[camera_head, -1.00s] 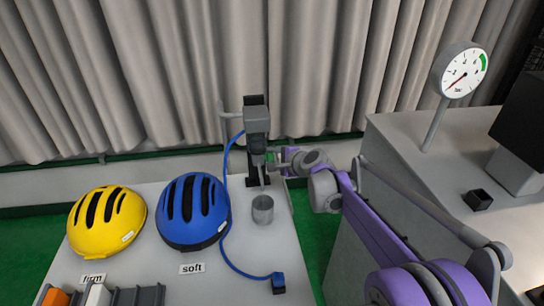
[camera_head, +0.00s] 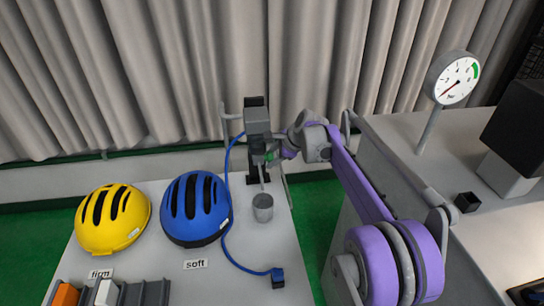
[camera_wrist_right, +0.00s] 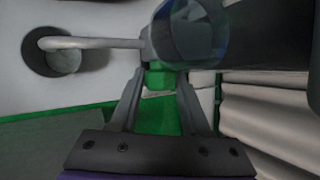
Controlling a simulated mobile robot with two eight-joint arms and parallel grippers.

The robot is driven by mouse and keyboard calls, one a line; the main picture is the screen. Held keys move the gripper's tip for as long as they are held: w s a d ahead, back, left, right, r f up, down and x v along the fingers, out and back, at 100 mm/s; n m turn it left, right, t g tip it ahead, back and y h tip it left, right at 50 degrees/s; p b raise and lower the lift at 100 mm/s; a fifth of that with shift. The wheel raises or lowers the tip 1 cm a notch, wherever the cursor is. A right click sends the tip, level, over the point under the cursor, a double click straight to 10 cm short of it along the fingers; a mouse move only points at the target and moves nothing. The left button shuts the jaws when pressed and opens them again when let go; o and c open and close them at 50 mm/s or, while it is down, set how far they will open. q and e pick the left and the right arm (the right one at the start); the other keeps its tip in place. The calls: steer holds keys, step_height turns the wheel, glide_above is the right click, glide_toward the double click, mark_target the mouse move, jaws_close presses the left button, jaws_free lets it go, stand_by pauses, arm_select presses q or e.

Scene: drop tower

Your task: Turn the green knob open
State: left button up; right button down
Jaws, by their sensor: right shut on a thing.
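The green knob (camera_head: 270,156) is on the grey device (camera_head: 257,125) at the back edge of the table. My right gripper (camera_head: 274,155) is at the knob, coming in from the right. In the right wrist view the green knob (camera_wrist_right: 160,77) sits between the two fingertips of my right gripper (camera_wrist_right: 160,84), which is shut on it. The device's body is above and behind the knob there. How far the knob is turned cannot be told. My left gripper is not in view.
A grey cup (camera_head: 263,208) stands in front of the device. A blue helmet (camera_head: 195,208) and a yellow helmet (camera_head: 113,218) lie left. A dial gauge (camera_head: 455,78) stands right.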

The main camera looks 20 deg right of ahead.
steer(key=shift+r, duration=0.1)
steer(key=shift+c, duration=2)
jaws_free()
steer(key=v, duration=1)
steer(key=shift+s+r+p, duration=0.25)
steer(key=shift+p, duration=0.05)
steer(key=s+a+f+n+h+p, duration=0.1)
steer(key=s+a+f+n+p, duration=0.1)
steer(key=s+n, duration=0.5)
steer(key=s+a+f+n+h+p, duration=0.1)
steer(key=s+a+f+n, duration=0.4)
steer(key=s, duration=0.9)
steer(key=s+a+f+n+g+h+p, duration=0.1)
steer(key=s+a+f+n+p, duration=0.1)
steer(key=s+a+f+n, duration=0.2)
steer(key=s+a+n, duration=0.3)
steer(key=s+n, duration=0.2)
steer(key=s, duration=0.2)
steer(key=shift+f+p, duration=0.15)
steer(key=shift+p, duration=0.15)
